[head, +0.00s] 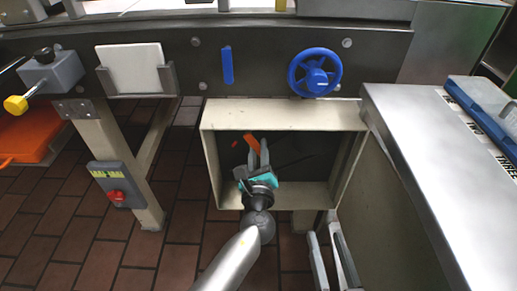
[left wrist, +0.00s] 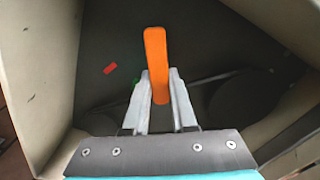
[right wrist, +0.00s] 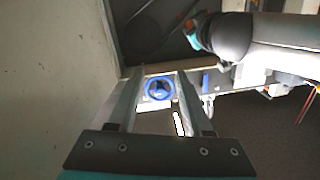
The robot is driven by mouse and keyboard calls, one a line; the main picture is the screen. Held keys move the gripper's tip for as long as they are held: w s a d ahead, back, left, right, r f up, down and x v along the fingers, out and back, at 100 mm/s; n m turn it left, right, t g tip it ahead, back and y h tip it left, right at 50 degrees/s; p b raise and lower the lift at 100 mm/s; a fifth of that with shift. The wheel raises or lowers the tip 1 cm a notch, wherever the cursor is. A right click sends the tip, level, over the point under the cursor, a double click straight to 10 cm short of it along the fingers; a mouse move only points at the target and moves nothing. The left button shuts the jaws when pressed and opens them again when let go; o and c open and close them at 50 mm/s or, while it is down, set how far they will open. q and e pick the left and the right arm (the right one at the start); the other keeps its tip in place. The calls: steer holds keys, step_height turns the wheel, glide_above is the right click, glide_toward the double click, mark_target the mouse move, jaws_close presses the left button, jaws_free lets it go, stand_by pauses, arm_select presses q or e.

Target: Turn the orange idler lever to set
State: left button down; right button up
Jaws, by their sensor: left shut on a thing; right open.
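The orange idler lever (head: 251,141) is inside the open cream box under the machine. In the left wrist view the lever (left wrist: 155,50) stands nearly upright in the picture. My left gripper (head: 259,150) is inside the box, shut on the lever, with a finger on either side of it (left wrist: 160,76). A red mark (left wrist: 110,69) is on the dark back panel, left of the lever. A green mark (left wrist: 136,82) shows partly behind the left finger. My right gripper (head: 325,229) is open and empty, low in front of the box; it also shows in the right wrist view (right wrist: 160,72).
The cream box (head: 208,165) has walls close around my left gripper. Dark belts or pulleys (left wrist: 242,105) lie right of the lever. A blue handwheel (head: 315,73) and blue handle (head: 227,65) are above. A steel counter (head: 430,150) stands at the right.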

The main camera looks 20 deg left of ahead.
stand_by(0.8)
arm_select(q)
steer(key=shift+s+a+f+m+p, duration=0.1)
steer(key=shift+a+m+p, duration=0.25)
steer(key=shift+m+p, duration=0.4)
steer(key=shift+a+m, duration=0.25)
steer(key=shift+m, duration=0.5)
steer(key=shift+s+a+f+m+p, duration=0.15)
steer(key=shift+a+m+p, duration=0.15)
steer(key=shift+m+p, duration=0.35)
steer(key=shift+s+a+f+m+p, duration=0.1)
steer(key=shift+a+m+p, duration=0.3)
steer(key=shift+m, duration=0.45)
arm_select(e)
steer(key=shift+d+f+n+g+h, duration=0.15)
steer(key=shift+d+f+g+h, duration=0.5)
steer(key=shift+g, duration=0.4)
steer(key=shift+d+f+n+g+h, duration=0.1)
steer(key=shift+d+f+g+h, duration=0.3)
steer(key=shift+d+g, duration=0.55)
steer(key=shift+d+f+n+g+h, duration=0.15)
steer(key=shift+d+f+g+h, duration=0.4)
steer(key=shift+g, duration=0.65)
arm_select(q)
steer(key=shift+d, duration=0.1)
steer(key=c, duration=0.7)
jaws_free()
